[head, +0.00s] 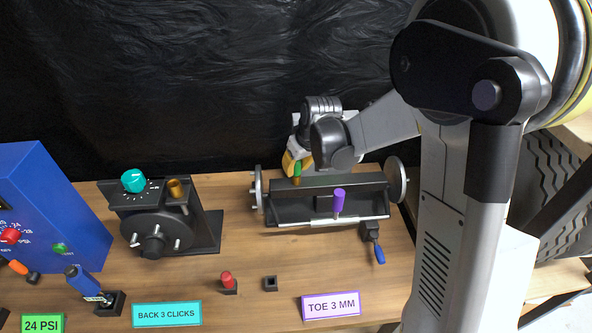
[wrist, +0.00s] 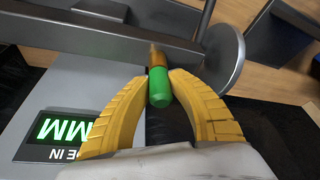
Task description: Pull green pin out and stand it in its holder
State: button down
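The green pin (head: 297,169) stands upright at the back left of the grey toe fixture (head: 362,183), with a brass-coloured section below its green top. In the wrist view the green pin (wrist: 159,90) lies between the yellow fingertips of my gripper (wrist: 158,80), which close in on both sides and appear to touch it. In the head view my gripper (head: 292,161) is just behind the pin. The brass part still meets the fixture's bar; how deep it sits is hidden. A small empty black square holder (head: 270,283) stands on the bench in front.
A purple pin (head: 338,201) stands near the fixture's front. A red pin (head: 227,279) stands in a holder left of the empty one. A purple-edged TOE 3 MM sign (head: 331,305) is to the right. The black damper unit (head: 158,230) is further left. Bare wood lies between.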

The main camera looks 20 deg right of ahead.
jog(key=shift+r, duration=0.2)
dwell(0.5)
jog(key=shift+r+p, duration=2.1)
jog(key=shift+r, duration=0.55)
jog(key=shift+f, duration=0.1)
